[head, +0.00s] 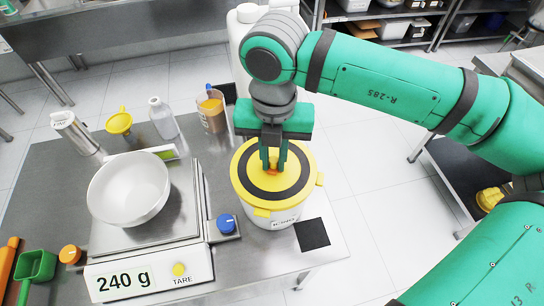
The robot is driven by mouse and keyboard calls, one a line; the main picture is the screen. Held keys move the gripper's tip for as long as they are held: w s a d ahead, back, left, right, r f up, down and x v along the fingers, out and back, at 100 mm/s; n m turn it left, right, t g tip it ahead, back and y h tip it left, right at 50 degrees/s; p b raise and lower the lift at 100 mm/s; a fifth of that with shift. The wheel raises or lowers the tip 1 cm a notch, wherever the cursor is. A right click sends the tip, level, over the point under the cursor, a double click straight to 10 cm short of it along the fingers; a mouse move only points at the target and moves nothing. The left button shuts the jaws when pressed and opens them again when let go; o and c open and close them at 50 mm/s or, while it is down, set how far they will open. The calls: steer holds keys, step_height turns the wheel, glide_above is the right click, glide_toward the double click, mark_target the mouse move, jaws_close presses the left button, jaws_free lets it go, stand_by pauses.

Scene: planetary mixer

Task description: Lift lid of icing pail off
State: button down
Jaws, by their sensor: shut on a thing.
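The icing pail (270,217) is white and stands near the right end of the steel table. Its yellow lid (243,189) with a dark ring is on top and looks level, seated on or very close to the rim. My gripper (273,170) points straight down at the middle of the lid. Its fingers are shut on a small orange knob (270,182) at the lid's centre, mostly hidden between the fingertips. The inside of the pail is hidden by the lid.
A scale (150,262) reading 240 g holds a white bowl (129,190) left of the pail. A bottle (163,118), a yellow funnel (119,122) and a jug of brown liquid (212,111) stand behind. A black square (312,235) lies right of the pail, near the table edge.

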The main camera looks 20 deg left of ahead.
steer(key=shift+s+r, duration=0.1)
steer(key=shift+r, duration=1.8)
